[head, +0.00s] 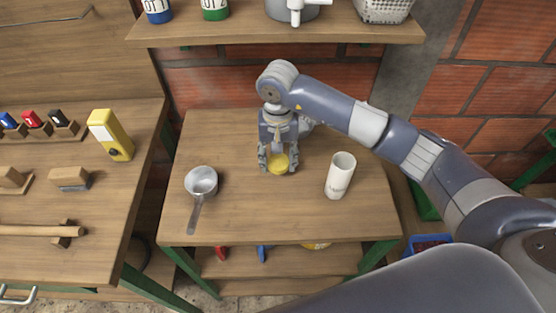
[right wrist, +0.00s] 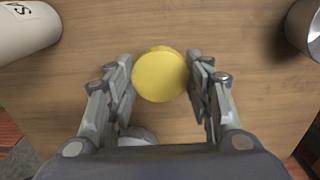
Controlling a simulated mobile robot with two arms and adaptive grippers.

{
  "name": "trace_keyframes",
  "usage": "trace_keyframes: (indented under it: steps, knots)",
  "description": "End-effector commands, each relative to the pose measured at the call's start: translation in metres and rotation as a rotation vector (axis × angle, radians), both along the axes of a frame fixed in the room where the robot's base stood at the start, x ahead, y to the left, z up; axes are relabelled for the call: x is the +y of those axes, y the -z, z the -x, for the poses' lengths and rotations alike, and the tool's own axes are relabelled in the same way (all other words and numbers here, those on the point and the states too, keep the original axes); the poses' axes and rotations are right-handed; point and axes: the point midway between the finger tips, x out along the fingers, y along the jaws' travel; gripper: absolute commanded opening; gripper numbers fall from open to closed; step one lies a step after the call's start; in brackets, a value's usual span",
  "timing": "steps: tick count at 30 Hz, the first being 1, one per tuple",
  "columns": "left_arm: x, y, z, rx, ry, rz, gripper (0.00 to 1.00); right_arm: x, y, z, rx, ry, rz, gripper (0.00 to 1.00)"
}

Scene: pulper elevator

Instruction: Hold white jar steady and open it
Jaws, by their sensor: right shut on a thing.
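The white jar (head: 339,178) stands upright on the small wooden table, right of my right gripper; dark lettering shows on its side, and in the right wrist view it is at the top left (right wrist: 24,30). Its top looks open in the head view. My right gripper (head: 277,167) points down at the middle of the table, apart from the jar. Its fingers are shut on a round yellow lid (right wrist: 160,75), which also shows in the head view (head: 279,163). What is under the lid is hidden. My left gripper is not in view.
A metal saucepan (head: 201,181) stands at the table's left with its handle towards the front. A pale rounded thing (right wrist: 137,136) shows behind the lid in the wrist view. A shelf (head: 240,31) overhangs the back. The left bench holds a yellow device (head: 110,136). The table's front is clear.

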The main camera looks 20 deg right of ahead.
Motion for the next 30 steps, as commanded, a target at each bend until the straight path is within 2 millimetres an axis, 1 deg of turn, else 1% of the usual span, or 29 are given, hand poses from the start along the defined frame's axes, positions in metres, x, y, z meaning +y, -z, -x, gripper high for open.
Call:
trace_keyframes:
  steps: [4,6,9,12,19,23,24,26,27,30]
  knots:
    - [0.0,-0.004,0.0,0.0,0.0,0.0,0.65,-0.003,0.0,-0.011,0.0,0.002,-0.001,0.19]
    - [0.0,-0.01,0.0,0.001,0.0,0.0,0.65,-0.002,0.013,-0.008,0.006,-0.001,-0.001,0.19]
    - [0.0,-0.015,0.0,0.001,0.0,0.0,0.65,-0.002,0.027,-0.009,0.004,0.0,-0.001,0.19]
    - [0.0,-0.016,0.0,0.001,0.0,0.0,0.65,-0.002,0.035,-0.009,0.001,0.0,-0.001,0.19]
    - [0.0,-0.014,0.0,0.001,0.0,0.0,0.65,-0.003,0.036,-0.01,-0.001,-0.001,-0.001,0.19]
    - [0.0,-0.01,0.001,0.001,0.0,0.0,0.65,-0.003,0.04,-0.01,-0.002,-0.001,0.001,0.19]
    - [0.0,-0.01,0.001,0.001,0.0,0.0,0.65,-0.003,0.04,-0.01,-0.002,-0.001,0.001,0.5]
    - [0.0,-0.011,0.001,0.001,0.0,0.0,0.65,-0.003,0.039,-0.01,-0.001,-0.001,0.0,0.63]
    - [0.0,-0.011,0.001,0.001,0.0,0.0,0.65,-0.003,0.039,-0.01,-0.001,-0.001,0.0,0.68]
    - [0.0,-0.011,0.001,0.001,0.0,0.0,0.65,-0.003,0.039,-0.01,-0.001,-0.001,0.0,0.68]
